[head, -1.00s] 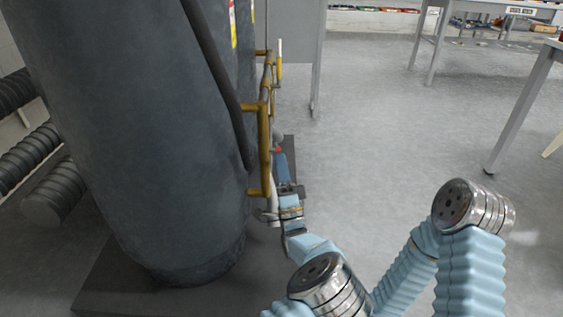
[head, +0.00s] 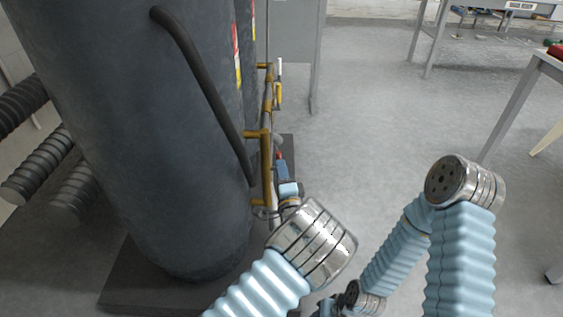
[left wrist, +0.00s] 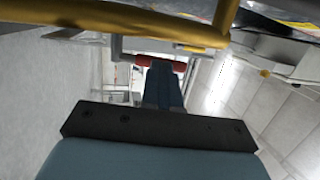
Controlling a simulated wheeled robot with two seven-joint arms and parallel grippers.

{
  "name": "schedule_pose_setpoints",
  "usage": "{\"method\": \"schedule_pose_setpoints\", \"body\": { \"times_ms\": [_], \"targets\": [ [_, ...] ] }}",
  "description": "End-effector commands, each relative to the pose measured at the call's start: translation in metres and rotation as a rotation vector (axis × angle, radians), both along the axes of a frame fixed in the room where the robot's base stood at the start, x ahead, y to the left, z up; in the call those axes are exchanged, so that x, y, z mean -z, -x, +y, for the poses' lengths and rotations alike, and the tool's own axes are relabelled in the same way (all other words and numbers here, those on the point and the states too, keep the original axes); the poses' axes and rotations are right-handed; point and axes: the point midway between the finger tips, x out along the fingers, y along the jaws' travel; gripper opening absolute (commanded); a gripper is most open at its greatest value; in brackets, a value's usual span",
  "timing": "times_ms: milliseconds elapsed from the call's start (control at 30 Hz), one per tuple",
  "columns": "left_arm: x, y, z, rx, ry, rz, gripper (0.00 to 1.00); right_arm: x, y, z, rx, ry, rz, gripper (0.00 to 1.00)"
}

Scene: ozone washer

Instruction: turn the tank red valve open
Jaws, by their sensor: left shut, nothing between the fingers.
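The red valve handle (head: 279,156) is a small red spot beside the lower yellow pipework of the big dark grey tank (head: 150,130) in the head view. My left gripper (head: 281,167), with blue fingers, is just in front of it. In the left wrist view the red valve handle (left wrist: 179,66) is a short red bar crossing behind the tip of my shut left gripper (left wrist: 162,68). The fingertips overlap the bar in the picture; I cannot tell whether they touch it. Nothing is between the fingers. My right arm shows in the head view, but its fingers do not.
A yellow pipe (head: 266,170) runs upright along the tank's right side, and a yellow bar (left wrist: 120,20) crosses close above my left gripper in the wrist view. A dark bent pipe (head: 205,80) runs down the tank. Open floor (head: 370,130) lies to the right, with tables beyond.

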Motion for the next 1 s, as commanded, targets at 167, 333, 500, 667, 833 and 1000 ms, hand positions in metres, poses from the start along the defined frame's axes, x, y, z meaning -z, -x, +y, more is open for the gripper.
{"method": "schedule_pose_setpoints", "body": {
  "times_ms": [167, 333, 500, 667, 833, 1000],
  "targets": [
    [-0.01, -0.006, 0.001, -0.001, 0.003, 0.117, 0.0, -0.018, 0.002, 0.005, -0.009, -0.007, 0.003, 0.43],
    [-0.01, -0.009, 0.001, -0.001, 0.002, 0.195, 0.0, -0.024, 0.002, 0.005, -0.009, -0.007, 0.003, 0.43],
    [-0.011, -0.012, 0.001, -0.002, 0.001, 0.237, 0.0, -0.027, 0.002, 0.005, -0.01, -0.007, 0.003, 0.43],
    [-0.011, -0.013, 0.0, -0.001, 0.0, 0.254, 0.0, -0.028, 0.002, 0.005, -0.01, -0.009, 0.003, 0.43],
    [-0.01, -0.013, 0.0, -0.001, -0.001, 0.256, 0.0, -0.028, 0.002, 0.005, -0.01, -0.009, 0.003, 0.43],
    [-0.01, -0.013, 0.0, -0.001, 0.0, 0.256, 0.0, -0.028, 0.002, 0.005, -0.01, -0.008, 0.003, 0.43]
  ]
}}
